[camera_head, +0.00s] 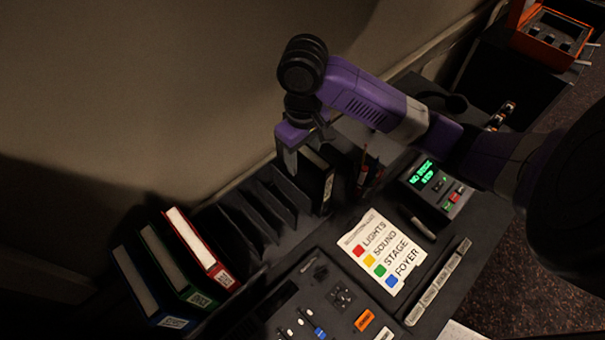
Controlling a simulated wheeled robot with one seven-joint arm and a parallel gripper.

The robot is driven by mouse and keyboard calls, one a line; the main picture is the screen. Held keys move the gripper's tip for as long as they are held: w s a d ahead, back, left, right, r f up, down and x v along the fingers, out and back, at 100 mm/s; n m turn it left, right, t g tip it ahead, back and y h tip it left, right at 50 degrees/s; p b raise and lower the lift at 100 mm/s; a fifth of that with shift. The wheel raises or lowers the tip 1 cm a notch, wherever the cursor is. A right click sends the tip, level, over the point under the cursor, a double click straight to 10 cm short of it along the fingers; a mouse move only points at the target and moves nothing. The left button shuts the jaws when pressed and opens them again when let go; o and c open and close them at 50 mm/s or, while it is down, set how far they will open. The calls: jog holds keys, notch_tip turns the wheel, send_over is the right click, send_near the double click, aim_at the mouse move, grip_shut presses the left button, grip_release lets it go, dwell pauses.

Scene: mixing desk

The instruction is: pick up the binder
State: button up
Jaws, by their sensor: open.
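My gripper (305,148) is at the end of the purple arm and points down over the back of the desk. It is open, and a grey finger shows on its left side. Just below and to its right, a dark upright binder-like item (327,190) with a pale label stands at the right end of a black divider rack (262,208). The gripper partly hides its top, and I cannot tell whether they touch. Three more binder-like volumes stand at the lower left: red (205,250), green (178,268) and blue (150,290).
A colour-coded card (382,252) lies on the desk, with a mixing console (320,305) in front. A device with a green display (433,185) and a holder with red items (368,172) stand to the right. An orange case (553,35) is at the far right. The wall closes off the back.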

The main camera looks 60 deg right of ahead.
aim_at(303, 176)
jog(key=shift+f, duration=1.7)
grip_shut()
